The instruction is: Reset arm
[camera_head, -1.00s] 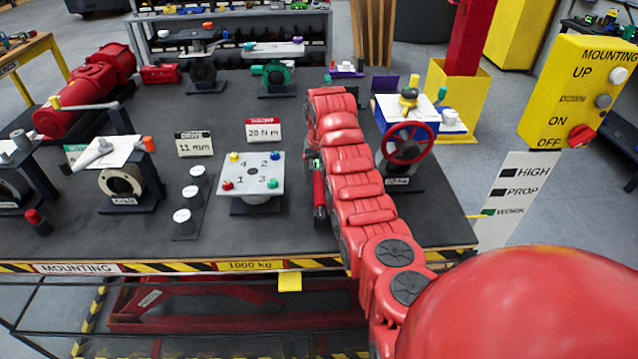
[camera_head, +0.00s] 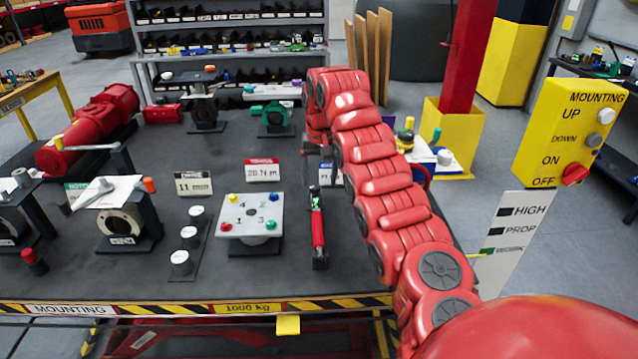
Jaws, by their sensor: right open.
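My right arm (camera_head: 385,180) is red and segmented. It rises from the lower right, bends at the top, and its end hangs down over the mounting table (camera_head: 285,165). My right gripper (camera_head: 317,152) is a small dark shape at that end, open, with nothing seen in it. It is above and behind a red-handled tool (camera_head: 318,228), which stands in a dark holder on the table. The arm hides part of the red handwheel valve behind it. My left gripper is not in view.
A white plate with numbered coloured knobs (camera_head: 250,216) stands left of the tool. White round caps (camera_head: 189,236), a flanged valve (camera_head: 120,222) and a red motor (camera_head: 98,125) are farther left. A yellow control box (camera_head: 570,135) stands at the right.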

